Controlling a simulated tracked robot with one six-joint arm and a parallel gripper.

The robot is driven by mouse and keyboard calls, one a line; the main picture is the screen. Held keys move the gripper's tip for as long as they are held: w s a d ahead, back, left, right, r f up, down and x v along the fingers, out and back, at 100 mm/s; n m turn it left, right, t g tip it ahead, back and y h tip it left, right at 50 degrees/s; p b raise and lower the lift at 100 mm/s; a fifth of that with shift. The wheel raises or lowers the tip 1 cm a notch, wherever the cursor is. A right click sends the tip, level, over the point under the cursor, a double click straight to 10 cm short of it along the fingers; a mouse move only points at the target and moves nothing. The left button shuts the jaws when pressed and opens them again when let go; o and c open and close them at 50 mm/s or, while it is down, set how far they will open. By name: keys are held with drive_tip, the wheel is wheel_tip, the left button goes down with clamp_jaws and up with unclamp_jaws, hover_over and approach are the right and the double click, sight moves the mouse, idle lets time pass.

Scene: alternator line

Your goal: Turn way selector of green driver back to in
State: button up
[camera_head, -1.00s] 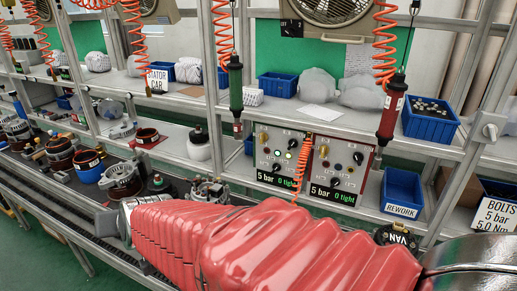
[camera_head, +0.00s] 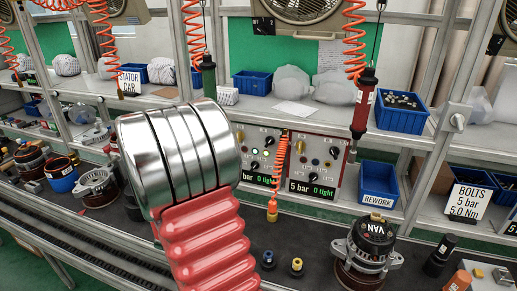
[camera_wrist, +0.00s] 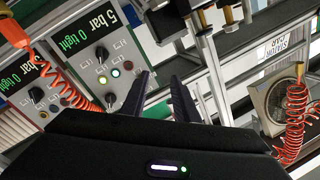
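The green driver (camera_head: 208,76) hangs upright from an orange coil at the left panel's upper left in the head view. My arm's silver link hides what is below it. The left control panel (camera_head: 268,137) has knobs, a lit lamp and a display with green text; its left part is near my arm. In the wrist view this panel (camera_wrist: 92,52) appears turned upside down, with a black knob (camera_wrist: 101,54) and a lit green lamp. My gripper (camera_wrist: 161,78) is open and empty, its dark fingertips apart, to the right of the panel. The head view does not show the gripper.
A second panel (camera_head: 329,160) stands right of the first, with an orange coil (camera_head: 282,160) hanging between them. The red driver (camera_head: 362,105) hangs at the right. A blue rework bin (camera_head: 378,180) and an alternator (camera_head: 368,245) are at the right.

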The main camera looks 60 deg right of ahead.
sight(268, 144)
drive_tip(key=s+d+m+g+h, duration=0.2)
drive_tip(key=s+g, duration=0.1)
drive_tip(key=s, duration=0.3)
drive_tip(key=s+d+f+m+g+h, duration=0.1)
drive_tip(key=s+d+m+g+h, duration=0.1)
drive_tip(key=s+g, duration=0.2)
drive_tip(key=shift+s+h, duration=0.3)
drive_tip(key=shift+s, duration=0.55)
drive_tip(key=x, duration=1.3)
drive_tip(key=shift+d+r, duration=0.15)
drive_tip(key=shift+d, duration=0.2)
clamp_jaws()
drive_tip(key=shift+a, duration=0.1)
